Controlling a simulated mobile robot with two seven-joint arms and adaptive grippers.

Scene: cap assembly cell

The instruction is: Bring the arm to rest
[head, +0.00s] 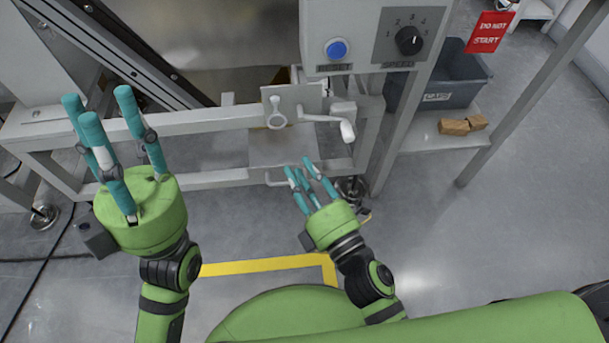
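My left gripper (103,128) is raised at the left, with its green palm and teal fingers pointing up. Its fingers are spread and nothing is between them. My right gripper (308,176) is near the middle, just below the machine's front rail. Its teal fingers point up and left, close to one another, with no object seen between them. It looks apart from the machine's white-tipped handle (347,131), though depth is hard to judge.
A machine control box (322,31) carries a blue button (336,49) and a black dial (409,40). A red sign (489,32) hangs at upper right. A grey bin (457,77) and brown blocks (453,127) sit on a shelf. Floor is open at lower right.

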